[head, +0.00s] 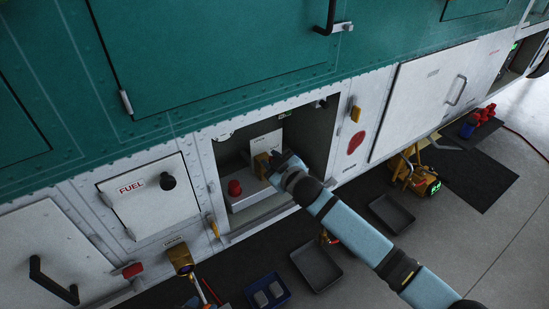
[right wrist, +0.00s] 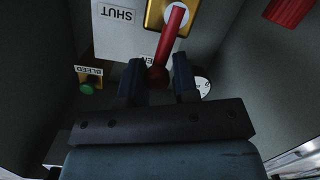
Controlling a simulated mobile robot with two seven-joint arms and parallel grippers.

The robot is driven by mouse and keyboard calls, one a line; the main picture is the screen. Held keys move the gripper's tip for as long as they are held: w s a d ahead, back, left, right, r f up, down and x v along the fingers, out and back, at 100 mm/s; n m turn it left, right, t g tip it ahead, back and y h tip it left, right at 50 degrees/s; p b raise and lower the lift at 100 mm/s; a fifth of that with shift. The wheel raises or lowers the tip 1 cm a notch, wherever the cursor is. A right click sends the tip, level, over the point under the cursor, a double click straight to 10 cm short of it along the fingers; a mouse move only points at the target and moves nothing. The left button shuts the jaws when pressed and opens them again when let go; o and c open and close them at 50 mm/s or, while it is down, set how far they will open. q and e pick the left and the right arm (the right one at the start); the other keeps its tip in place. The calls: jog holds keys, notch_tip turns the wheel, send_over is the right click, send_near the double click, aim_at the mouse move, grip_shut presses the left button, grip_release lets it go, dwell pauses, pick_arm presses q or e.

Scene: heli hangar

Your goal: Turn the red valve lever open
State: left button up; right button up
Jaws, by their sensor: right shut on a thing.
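The red valve lever (right wrist: 174,30) shows in the right wrist view, running from a white disc on a brass valve body (right wrist: 154,14) down to a round red end. My right gripper (right wrist: 157,82) has a finger on each side of that end and is shut on it. A plate beside the valve carries an upside-down SHUT label (right wrist: 118,13); another label is partly covered by the lever and a finger. In the head view my right gripper (head: 283,163) reaches into the open bay, beside the brass body (head: 262,161); it hides the lever there. My left gripper is not in view.
The bay has close side walls (head: 316,140). Inside it are a red knob (head: 235,188), a green BLEED button (right wrist: 88,88) and a gauge (right wrist: 203,86). A FUEL door (head: 150,196) is on the left. Trays (head: 316,265) lie on the floor below.

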jog(key=shift+d+f+n, duration=0.1)
jog(key=shift+f+n, duration=0.05)
jog(key=shift+n, duration=0.15)
dwell(0.4)
jog(key=o, duration=0.8)
jog(key=shift+d, duration=0.1)
jog(key=shift+s, duration=0.1)
jog(key=v, duration=1.3)
jog(key=shift+s+d, duration=0.2)
